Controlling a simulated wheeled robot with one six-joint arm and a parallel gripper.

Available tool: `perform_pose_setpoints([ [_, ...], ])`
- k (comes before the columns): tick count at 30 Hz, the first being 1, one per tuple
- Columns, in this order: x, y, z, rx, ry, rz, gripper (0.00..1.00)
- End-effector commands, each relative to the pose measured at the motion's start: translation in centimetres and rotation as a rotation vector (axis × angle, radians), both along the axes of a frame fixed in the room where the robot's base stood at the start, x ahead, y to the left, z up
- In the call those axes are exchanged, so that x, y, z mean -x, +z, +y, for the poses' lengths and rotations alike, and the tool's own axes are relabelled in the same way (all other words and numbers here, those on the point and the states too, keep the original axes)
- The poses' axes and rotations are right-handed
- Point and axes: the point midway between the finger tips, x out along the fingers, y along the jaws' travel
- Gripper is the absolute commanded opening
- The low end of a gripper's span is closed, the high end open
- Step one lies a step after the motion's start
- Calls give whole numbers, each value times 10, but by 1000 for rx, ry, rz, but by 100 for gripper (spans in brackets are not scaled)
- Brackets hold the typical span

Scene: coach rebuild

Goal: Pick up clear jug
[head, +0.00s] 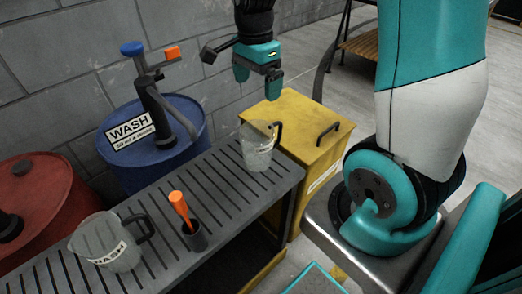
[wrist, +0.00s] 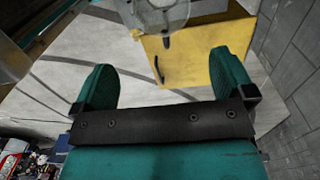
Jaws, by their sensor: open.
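A clear jug (head: 257,152) with a dark handle on its right side stands upright near the far right end of the slatted bench. A larger clear jug (head: 104,243) labelled "WASH" stands at the near left of the bench, its dark handle to the right. My gripper (head: 258,82) is open and empty, above and apart from the far jug. In the wrist view my gripper (wrist: 165,78) has its two teal fingers spread wide with nothing between them. The round jug (wrist: 157,14) at that view's top edge lies beyond the fingertips, partly cut off.
The slatted bench (head: 193,172) also holds a dark cup (head: 195,237) with an orange-handled tool (head: 180,208). A blue "WASH" drum (head: 165,158) with a pump and a red drum (head: 38,208) stand behind it. A yellow cabinet (head: 305,122) adjoins the bench's right end.

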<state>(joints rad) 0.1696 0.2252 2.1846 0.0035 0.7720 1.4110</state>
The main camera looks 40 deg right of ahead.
Motion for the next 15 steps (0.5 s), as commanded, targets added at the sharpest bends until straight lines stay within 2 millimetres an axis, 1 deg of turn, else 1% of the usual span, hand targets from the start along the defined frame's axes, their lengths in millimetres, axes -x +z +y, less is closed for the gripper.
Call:
perform_pose_setpoints([
  [1,0,-8,-3,4,-24,6,100],
  [5,1,-34,-3,4,-30,10,100],
  [12,4,-88,-2,3,-26,9,100],
  [15,4,-105,-2,3,-25,7,100],
])
